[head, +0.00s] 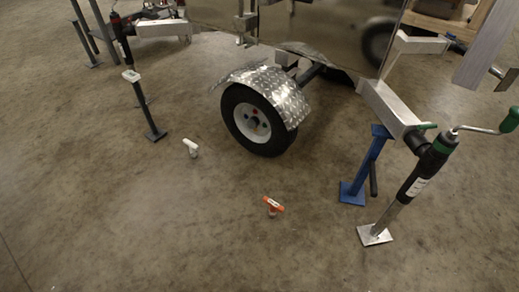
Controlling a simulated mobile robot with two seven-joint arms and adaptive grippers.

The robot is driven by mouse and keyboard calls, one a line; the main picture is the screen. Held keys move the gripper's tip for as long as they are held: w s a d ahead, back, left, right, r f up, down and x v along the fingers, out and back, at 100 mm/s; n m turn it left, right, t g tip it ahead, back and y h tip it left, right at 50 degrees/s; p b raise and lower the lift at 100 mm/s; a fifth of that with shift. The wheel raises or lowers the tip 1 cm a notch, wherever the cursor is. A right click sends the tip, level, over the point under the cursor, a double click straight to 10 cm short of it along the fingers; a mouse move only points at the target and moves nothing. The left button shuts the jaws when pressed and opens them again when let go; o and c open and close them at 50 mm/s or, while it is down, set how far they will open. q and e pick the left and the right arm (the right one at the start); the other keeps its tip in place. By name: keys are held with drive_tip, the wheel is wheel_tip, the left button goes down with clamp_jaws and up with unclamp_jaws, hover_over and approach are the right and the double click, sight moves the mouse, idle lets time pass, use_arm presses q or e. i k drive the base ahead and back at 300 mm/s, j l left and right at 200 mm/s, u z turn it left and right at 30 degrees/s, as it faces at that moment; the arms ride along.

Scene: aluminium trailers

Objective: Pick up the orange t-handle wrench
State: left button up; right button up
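The orange t-handle wrench (273,204) is on the concrete floor, a little below the middle of the head view. Its orange crossbar is at the top, with a short pale part below it. A similar white t-shaped object (191,147) is on the floor farther back and to the left. Neither of my grippers shows in the head view.
A trailer wheel (252,120) under a diamond-plate fender (275,88) stands behind the wrench. A blue stand (367,168) and a trailer jack (418,182) with a green-handled crank are to its right. The floor (130,230) in front and left is clear.

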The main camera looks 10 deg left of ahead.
sight(274, 207)
drive_tip(key=i+j, duration=0.6)
drive_tip(key=j, duration=0.2)
drive_tip(key=k+l, duration=0.6)
drive_tip(key=l, duration=0.2)
drive_tip(key=i+j+z, duration=0.2)
drive_tip(key=i+j, duration=0.15)
drive_tip(key=i, duration=0.2)
drive_tip(key=i+j+z, duration=0.2)
drive_tip(key=i+j, duration=0.2)
drive_tip(key=i, duration=0.4)
